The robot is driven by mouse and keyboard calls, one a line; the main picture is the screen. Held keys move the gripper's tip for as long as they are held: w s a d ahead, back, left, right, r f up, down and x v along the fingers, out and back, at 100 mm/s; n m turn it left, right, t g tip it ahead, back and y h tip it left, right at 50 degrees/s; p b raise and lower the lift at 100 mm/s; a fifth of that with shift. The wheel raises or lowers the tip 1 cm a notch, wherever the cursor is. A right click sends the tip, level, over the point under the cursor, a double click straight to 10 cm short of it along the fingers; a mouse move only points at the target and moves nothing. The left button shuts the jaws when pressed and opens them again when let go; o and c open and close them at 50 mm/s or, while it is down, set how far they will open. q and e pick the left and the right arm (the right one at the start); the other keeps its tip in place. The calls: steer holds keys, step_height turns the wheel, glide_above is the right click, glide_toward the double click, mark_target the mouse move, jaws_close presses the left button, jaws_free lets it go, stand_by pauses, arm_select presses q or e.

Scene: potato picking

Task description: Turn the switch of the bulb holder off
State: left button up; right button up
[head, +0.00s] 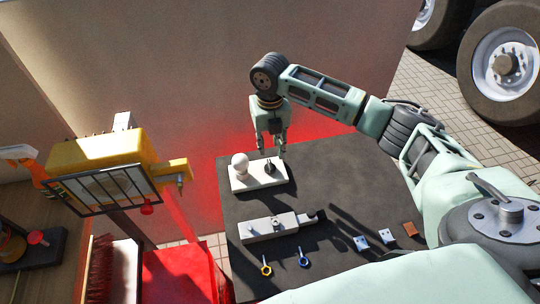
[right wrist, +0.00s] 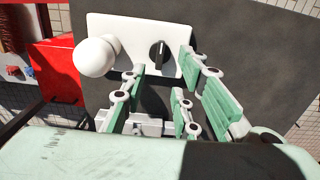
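The white bulb holder (head: 258,181) lies on the dark table, with a round white bulb (head: 240,164) at its left end. Its black rotary switch (head: 269,168) is right of the bulb. My right gripper (head: 271,153) points down close above the switch. In the right wrist view, the bulb (right wrist: 96,56) is at the upper left and the black switch knob (right wrist: 158,55) stands lengthwise up the picture. The green-padded fingers of my right gripper (right wrist: 160,82) are spread apart, with nothing between the pads. Contact with the knob is not visible. My left gripper is not in view.
A grey-white block device (head: 268,227) lies on the dark table (head: 345,190), with a yellow ring (head: 266,266), a blue ring (head: 303,258) and small blocks near the front. A yellow machine (head: 100,152) and red surfaces stand left. The table's right middle is clear.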

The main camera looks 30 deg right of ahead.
steer(key=shift+r, duration=2.2)
steer(key=shift+s+f, duration=0.1)
